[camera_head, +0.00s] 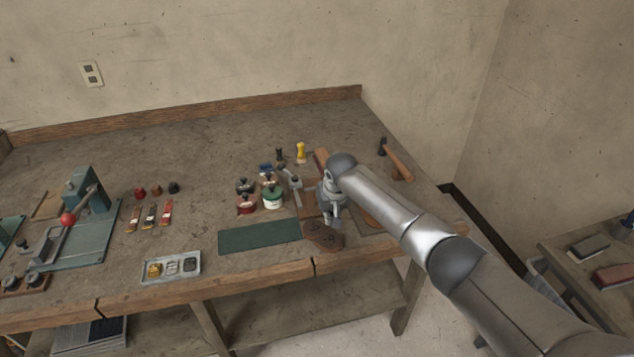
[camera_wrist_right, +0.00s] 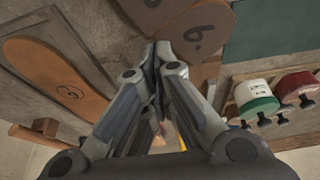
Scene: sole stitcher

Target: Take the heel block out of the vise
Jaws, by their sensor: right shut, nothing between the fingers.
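My right gripper (camera_head: 334,214) is over the right part of the workbench, pointing down above dark brown sole pieces (camera_head: 323,236). In the right wrist view its fingers (camera_wrist_right: 160,52) meet at the tips with nothing between them. A brown sole piece marked 6 (camera_wrist_right: 197,32) lies beyond the tips; I cannot tell whether they touch it. I cannot make out a vise or a heel block for certain in either view. Small grey metal parts (camera_head: 291,184) stand just left of the gripper, partly hidden. My left gripper is not in view.
A green jar (camera_head: 272,198) and red jar (camera_head: 246,204) stand left of the gripper. A green mat (camera_head: 259,236) lies in front. A teal machine (camera_head: 88,189) stands far left.

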